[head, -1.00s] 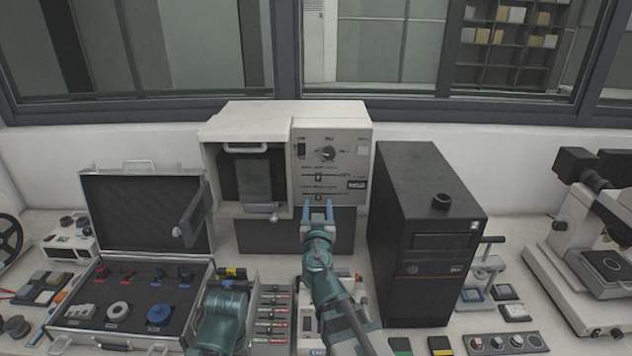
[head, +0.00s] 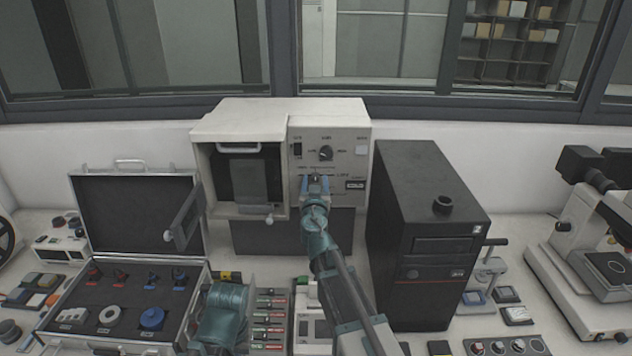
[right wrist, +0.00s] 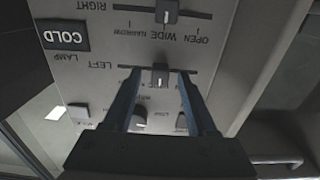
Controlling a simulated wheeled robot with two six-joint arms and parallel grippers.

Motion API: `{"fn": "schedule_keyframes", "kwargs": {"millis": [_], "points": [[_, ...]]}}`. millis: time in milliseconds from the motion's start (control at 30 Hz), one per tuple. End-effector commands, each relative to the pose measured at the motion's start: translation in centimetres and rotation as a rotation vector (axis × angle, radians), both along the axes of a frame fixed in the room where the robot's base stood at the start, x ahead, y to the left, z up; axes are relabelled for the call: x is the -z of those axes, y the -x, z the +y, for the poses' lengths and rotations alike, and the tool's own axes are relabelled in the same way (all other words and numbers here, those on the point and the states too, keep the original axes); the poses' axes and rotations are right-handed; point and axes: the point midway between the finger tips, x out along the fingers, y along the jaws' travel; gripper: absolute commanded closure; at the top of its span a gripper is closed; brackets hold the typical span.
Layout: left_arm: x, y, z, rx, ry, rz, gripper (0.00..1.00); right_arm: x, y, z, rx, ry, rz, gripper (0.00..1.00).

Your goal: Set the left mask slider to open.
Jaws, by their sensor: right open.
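The mounting press (head: 252,108) has a control panel with a left mask slider, whose dark knob (right wrist: 160,76) sits mid-track, near the WIDE mark. The wrist view is upside down, and there OPEN lies toward the picture's right. My right gripper (right wrist: 160,78) is open, with a finger on each side of this knob; a narrow gap seems to show on both sides. In the head view my right gripper (head: 316,182) is at the panel and hides the left slider. The right slider's knob (right wrist: 167,12) is also near mid-track. My left gripper's fingers are not visible.
A rotary knob (head: 325,153) and rocker switch (head: 297,150) sit above the sliders. A COLD label (right wrist: 65,37) is on the panel. The press door (head: 184,215) stands open at left. A black tower (head: 425,240) stands close on the right. An open case (head: 80,285) lies front left.

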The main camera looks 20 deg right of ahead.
Motion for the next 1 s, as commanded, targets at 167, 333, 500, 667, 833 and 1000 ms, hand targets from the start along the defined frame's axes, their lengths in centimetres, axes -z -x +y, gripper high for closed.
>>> {"fn": "schedule_keyframes", "kwargs": {"millis": [167, 333, 500, 667, 833, 1000], "points": [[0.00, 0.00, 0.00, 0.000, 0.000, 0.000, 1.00, 0.00, 0.05, 0.00, 0.000, 0.000, 0.000, 0.50], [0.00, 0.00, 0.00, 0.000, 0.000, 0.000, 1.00, 0.00, 0.06, 0.01, 0.000, 0.000, 0.000, 0.80], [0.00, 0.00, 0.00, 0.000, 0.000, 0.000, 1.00, 0.00, 0.06, 0.02, 0.000, 0.000, 0.000, 1.00], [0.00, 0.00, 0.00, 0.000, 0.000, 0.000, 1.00, 0.00, 0.06, 0.02, 0.000, 0.000, 0.000, 1.00], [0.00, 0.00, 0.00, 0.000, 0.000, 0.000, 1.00, 0.00, 0.07, 0.02, 0.000, 0.000, 0.000, 1.00], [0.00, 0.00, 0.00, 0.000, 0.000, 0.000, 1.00, 0.00, 0.06, 0.03, 0.000, 0.000, 0.000, 1.00]]}}
